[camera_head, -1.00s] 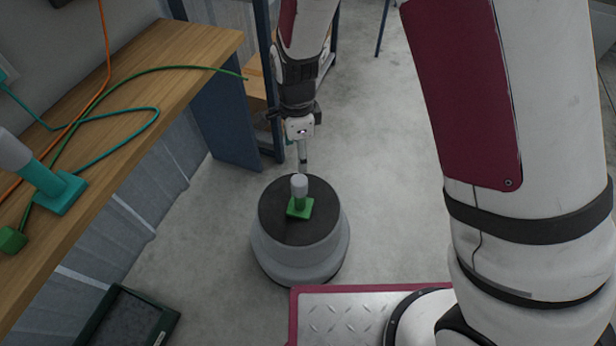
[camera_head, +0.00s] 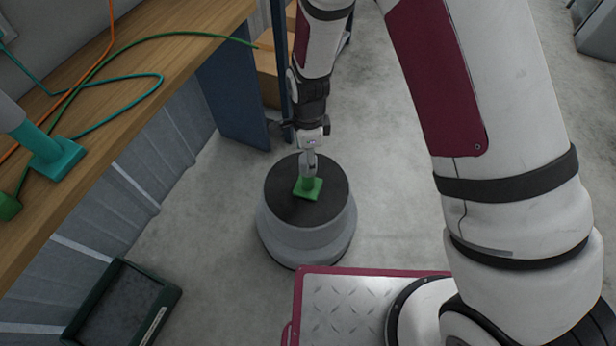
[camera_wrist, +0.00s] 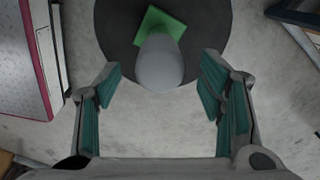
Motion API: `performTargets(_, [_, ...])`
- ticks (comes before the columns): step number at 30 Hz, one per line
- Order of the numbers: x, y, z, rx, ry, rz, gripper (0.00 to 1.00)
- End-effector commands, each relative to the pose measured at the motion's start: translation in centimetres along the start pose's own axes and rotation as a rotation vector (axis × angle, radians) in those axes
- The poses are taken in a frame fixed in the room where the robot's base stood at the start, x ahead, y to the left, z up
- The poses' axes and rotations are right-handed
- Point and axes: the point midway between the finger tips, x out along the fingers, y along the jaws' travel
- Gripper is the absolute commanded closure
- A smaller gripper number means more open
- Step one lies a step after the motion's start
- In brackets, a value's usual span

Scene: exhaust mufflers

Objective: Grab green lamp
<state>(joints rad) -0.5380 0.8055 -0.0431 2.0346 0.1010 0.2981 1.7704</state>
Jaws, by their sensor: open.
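The green lamp (camera_head: 308,187) has a square green base and a light grey rounded head. It stands on the black top of a round grey stool-like stand (camera_head: 275,192). My gripper (camera_head: 309,160) is at the lamp's head in the head view and partly hides it. In the wrist view the lamp's grey head (camera_wrist: 160,64) lies ahead of and between the two open fingers (camera_wrist: 160,92), with the green base (camera_wrist: 168,22) beyond it. The teal finger pads stand apart from the head on both sides.
A wooden bench (camera_head: 190,50) on the left holds a teal lamp (camera_head: 52,155) with a grey head, plus orange, green and teal cables. A dark crate (camera_head: 122,305) lies on the floor at lower left. Blue shelving (camera_head: 235,105) stands behind my gripper. Grey floor right of the stand is clear.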

Motion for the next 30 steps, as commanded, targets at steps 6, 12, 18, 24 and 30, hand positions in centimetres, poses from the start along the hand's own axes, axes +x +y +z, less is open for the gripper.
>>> performTargets(6, [3.1,0.0,0.0,-0.001,0.001,0.002,0.37])
performTargets(12, [3.1,0.0,0.0,-0.001,0.0,0.0,0.37])
performTargets(18, [3.1,0.0,0.0,-0.001,0.0,0.001,0.76])
performTargets(24, [3.1,0.0,0.0,-0.001,0.0,0.001,1.0])
performTargets(30, [3.0,0.0,0.0,-0.001,0.0,0.0,1.0])
